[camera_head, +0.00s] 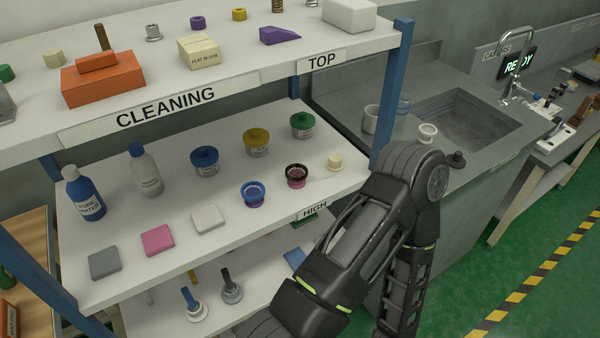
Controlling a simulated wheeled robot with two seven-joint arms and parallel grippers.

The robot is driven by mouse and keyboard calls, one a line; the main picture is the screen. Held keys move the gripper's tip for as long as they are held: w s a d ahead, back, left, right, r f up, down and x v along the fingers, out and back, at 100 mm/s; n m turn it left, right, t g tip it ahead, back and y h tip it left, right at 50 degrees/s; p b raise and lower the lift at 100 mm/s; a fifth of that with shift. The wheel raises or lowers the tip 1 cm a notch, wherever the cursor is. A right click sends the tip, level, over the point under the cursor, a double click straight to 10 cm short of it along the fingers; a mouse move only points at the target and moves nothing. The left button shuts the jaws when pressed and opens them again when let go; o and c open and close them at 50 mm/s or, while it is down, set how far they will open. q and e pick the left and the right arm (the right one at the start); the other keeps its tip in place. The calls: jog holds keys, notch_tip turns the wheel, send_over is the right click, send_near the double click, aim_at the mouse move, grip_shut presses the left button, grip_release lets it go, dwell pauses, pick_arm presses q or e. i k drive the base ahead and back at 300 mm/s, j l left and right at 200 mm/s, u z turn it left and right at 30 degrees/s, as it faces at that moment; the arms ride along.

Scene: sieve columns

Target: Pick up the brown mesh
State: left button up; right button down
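A small round sieve-like cup with a dark brown rim and a pinkish body (297,175) stands upright on the middle shelf, near its front edge; it is the closest match to the brown mesh. A similar cup in blue (253,194) stands to its left. One of my arms crosses the lower right, its bent elbow just right of the shelf. Neither of my grippers shows in this view.
The shelf board (330,187) also holds a cream knob (334,162) right of the brown cup and lidded jars behind, including a green one (303,125). A blue post (390,95) bounds the shelf at right. A sink (465,115) lies beyond.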

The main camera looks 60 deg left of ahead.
aim_at(290, 178)
jog(key=i+j, duration=0.55)
jog(key=u, duration=2.55)
jog(key=l+z, duration=0.1)
jog(key=z, duration=1.8)
jog(key=l+u, duration=0.1)
jog(key=u, duration=0.25)
jog(key=l+u, duration=0.15)
jog(key=u, duration=0.2)
jog(key=l+u, duration=0.1)
jog(key=u, duration=0.25)
jog(key=i+l, duration=0.05)
